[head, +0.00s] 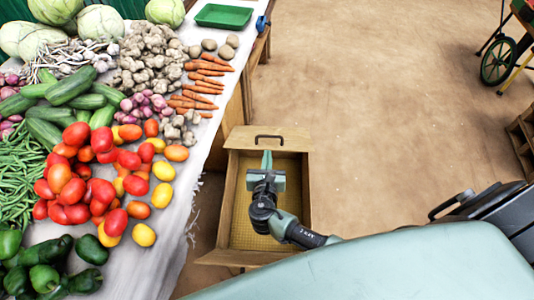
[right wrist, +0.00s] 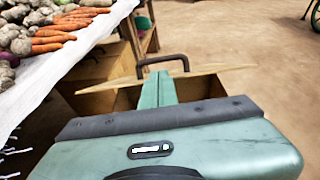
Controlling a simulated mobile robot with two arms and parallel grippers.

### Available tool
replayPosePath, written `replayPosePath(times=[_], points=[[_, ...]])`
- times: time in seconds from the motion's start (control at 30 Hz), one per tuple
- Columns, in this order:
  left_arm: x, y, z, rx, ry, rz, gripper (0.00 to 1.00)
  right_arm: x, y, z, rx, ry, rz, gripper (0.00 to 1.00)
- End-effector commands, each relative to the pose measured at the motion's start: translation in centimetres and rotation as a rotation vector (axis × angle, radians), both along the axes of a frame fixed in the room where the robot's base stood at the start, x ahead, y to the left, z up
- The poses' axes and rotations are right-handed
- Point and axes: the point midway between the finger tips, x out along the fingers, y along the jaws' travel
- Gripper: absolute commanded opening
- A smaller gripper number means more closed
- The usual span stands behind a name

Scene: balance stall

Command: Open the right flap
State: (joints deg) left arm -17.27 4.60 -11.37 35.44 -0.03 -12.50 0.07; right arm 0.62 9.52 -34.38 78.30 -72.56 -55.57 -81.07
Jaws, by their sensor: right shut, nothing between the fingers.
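A wooden compartment (head: 236,205) beside the stall stands open at the top, with a yellowish floor inside. A wooden panel with a dark handle (head: 268,138), which looks like the flap, tilts outward at its far end. The panel also shows in the right wrist view (right wrist: 205,76), with its handle (right wrist: 163,62) beyond my fingers. My right gripper (head: 266,160) is over the compartment, its fingers together and empty, pointing at the panel. In the right wrist view the fingertips (right wrist: 158,78) appear just short of the handle; whether they touch the panel I cannot tell. My left gripper is out of view.
The stall table (head: 190,190) on the left carries tomatoes, carrots, cucumbers and other vegetables, with a green tray (head: 222,16) at its far end. Another wooden front with a handle (right wrist: 97,50) is at the left in the right wrist view. Open floor (head: 390,110) lies to the right.

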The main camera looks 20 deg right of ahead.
Motion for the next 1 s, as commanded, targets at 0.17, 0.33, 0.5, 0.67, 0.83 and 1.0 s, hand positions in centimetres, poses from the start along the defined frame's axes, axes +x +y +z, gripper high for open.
replayPosePath(times=[0.17,0.33,0.5,0.67,0.83,1.0], points=[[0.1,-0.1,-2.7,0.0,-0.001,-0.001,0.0,3.2,-1.5,-1.5,-0.001,-0.004,0.001,0.0],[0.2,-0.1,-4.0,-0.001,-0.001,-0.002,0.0,5.3,-2.5,-2.1,-0.001,-0.002,0.002,0.0],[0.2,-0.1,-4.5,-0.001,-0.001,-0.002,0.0,6.3,-3.0,-2.2,0.0,-0.001,0.002,0.0],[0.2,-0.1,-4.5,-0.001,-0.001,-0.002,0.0,6.4,-3.1,-2.1,0.001,0.0,0.002,0.0],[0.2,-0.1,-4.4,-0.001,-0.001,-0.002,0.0,6.4,-3.1,-2.1,0.0,0.0,0.002,0.0],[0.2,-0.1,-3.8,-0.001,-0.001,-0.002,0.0,6.6,-3.1,-1.7,0.003,0.006,0.002,0.0]])
